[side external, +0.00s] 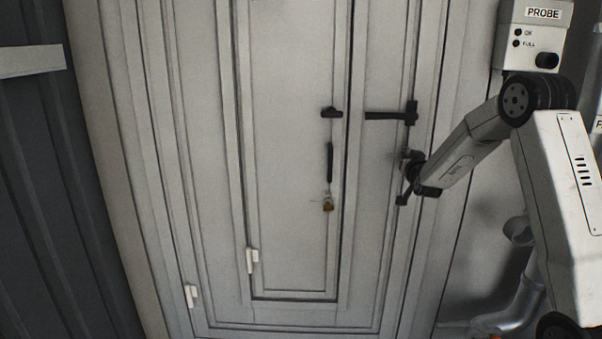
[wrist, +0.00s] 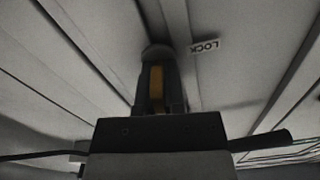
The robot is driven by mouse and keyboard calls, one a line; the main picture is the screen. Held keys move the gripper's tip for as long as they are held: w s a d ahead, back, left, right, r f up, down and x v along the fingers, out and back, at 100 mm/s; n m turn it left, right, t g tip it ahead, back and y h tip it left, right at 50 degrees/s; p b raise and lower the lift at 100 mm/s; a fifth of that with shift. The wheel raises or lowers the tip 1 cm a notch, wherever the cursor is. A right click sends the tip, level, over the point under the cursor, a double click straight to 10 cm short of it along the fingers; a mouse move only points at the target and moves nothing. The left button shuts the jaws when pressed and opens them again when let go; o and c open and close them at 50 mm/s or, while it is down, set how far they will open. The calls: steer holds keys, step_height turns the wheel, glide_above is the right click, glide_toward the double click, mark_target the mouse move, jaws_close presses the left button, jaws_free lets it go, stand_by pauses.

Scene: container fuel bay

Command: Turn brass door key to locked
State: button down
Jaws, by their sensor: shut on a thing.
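My gripper (wrist: 160,80) is shut on the brass door key (wrist: 156,88), seen as an upright yellow-brown strip between the dark fingers in the wrist view. A white LOCK label (wrist: 204,46), turned upside down, is on the pale surface just right of the fingers. In the side external view, my gripper (side external: 411,172) is at the right side of the pale door (side external: 285,150), and the key in its jaws cannot be made out. A small brass piece (side external: 328,204) shows on the door, left of the gripper. The key's turn angle cannot be read.
A dark vertical handle (side external: 330,162) is above the small brass piece. Dark latch bars (side external: 390,115) sit above my gripper. White hinges (side external: 252,260) are lower left. A box marked PROBE (side external: 535,35) hangs at upper right, close behind my arm.

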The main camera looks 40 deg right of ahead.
steer(key=m, duration=0.4)
steer(key=shift+s, duration=0.1)
steer(key=m, duration=0.8)
steer(key=shift+d+f, duration=0.1)
steer(key=shift+f, duration=0.05)
steer(key=m, duration=0.3)
steer(key=shift+m, duration=0.4)
steer(key=shift+f, duration=0.1)
steer(key=c, duration=0.7)
jaws_free()
steer(key=shift+s, duration=0.15)
